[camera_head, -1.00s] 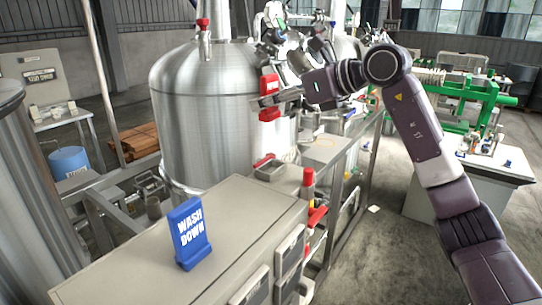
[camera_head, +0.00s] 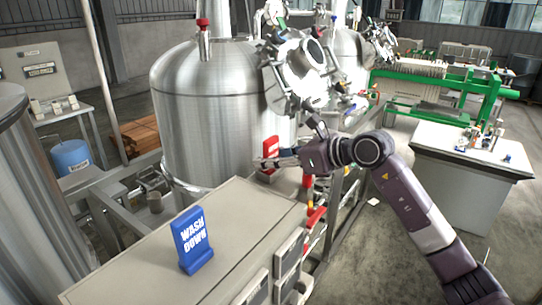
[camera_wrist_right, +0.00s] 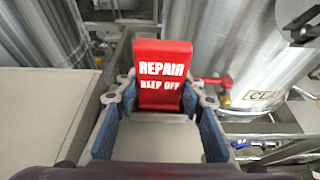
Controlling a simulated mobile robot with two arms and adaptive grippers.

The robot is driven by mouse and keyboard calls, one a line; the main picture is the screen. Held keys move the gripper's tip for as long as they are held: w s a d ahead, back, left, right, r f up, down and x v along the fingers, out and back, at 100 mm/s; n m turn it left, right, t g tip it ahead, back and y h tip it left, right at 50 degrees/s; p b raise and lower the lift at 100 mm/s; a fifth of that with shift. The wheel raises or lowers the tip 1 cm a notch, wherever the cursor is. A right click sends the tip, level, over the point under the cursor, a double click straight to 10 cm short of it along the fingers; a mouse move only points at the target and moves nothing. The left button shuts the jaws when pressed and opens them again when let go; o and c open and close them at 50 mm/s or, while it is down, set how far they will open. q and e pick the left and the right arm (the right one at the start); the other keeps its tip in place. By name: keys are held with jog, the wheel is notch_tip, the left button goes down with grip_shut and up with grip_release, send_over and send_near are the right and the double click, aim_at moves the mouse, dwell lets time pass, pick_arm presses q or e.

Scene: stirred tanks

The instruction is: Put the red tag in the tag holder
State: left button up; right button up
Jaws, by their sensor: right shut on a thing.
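The red tag (camera_head: 270,147), a block lettered "REPAIR KEEP OFF", stands upright in my right gripper (camera_head: 262,163). In the right wrist view the red tag (camera_wrist_right: 162,72) sits between the two blue-padded fingers of the right gripper (camera_wrist_right: 160,98), which is shut on it. A small grey open tray (camera_head: 266,179), which looks like the tag holder, sits at the far end of the grey cabinet, just below the gripper and partly hidden by it. Whether the tag touches it I cannot tell. My left gripper is not in view.
A blue "WASH DOWN" tag (camera_head: 192,240) stands on the grey cabinet (camera_head: 130,275). A large steel tank (camera_head: 205,110) rises behind the tray. A red handle (camera_wrist_right: 213,82) lies right of the tag. The cabinet top between blue tag and tray is clear.

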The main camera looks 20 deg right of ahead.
jog(key=shift+f, duration=0.2)
jog(key=o, duration=1.2)
jog(key=shift+r, duration=0.1)
jog(key=shift+r, duration=0.2)
jog(key=b+v, duration=0.1)
jog(key=v, duration=0.2)
jog(key=b+v, duration=0.2)
jog(key=v, duration=0.2)
jog(key=b+v, duration=0.1)
jog(key=v, duration=0.2)
jog(key=shift+s+d+f+b, duration=0.1)
jog(key=shift+s+d+b, duration=0.2)
jog(key=shift+d+b, duration=0.1)
jog(key=shift+s+d+r, duration=0.2)
jog(key=shift+s+r, duration=0.15)
jog(key=shift+s, duration=0.1)
